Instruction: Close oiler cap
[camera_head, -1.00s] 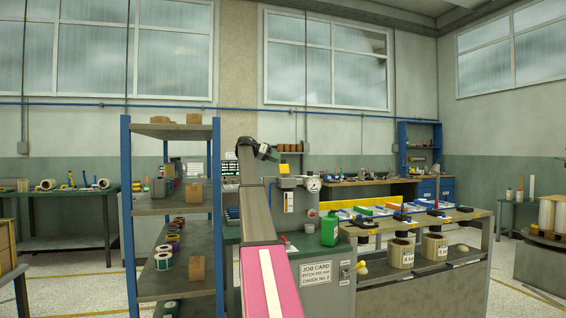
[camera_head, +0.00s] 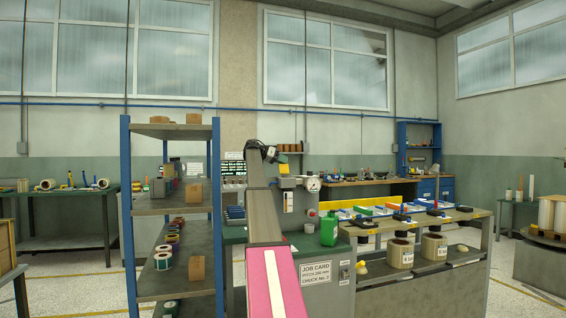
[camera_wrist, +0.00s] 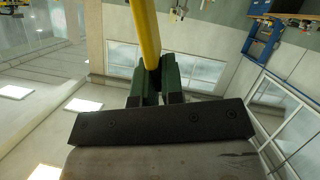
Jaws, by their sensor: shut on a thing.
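My gripper (camera_wrist: 158,88) has two green fingers shut on a yellow bar (camera_wrist: 145,30), which runs up and out of the wrist view. I cannot tell whether this bar is part of the oiler cap. In the head view my gripper (camera_head: 270,153) is small and dark at the far end of my arm, beside the top of the grey machine unit. A yellow block (camera_head: 284,168) shows just below it. The unit has a pale body with a sight window (camera_head: 288,200) and a round gauge (camera_head: 313,184). The oiler cap cannot be made out clearly.
A shelf rack (camera_head: 165,210) with boxes and rolls stands close on the left. A green can (camera_head: 329,230) stands on the machine bench beside the unit. A bench with trays and parts (camera_head: 450,216) is at right. Open floor shows at far left.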

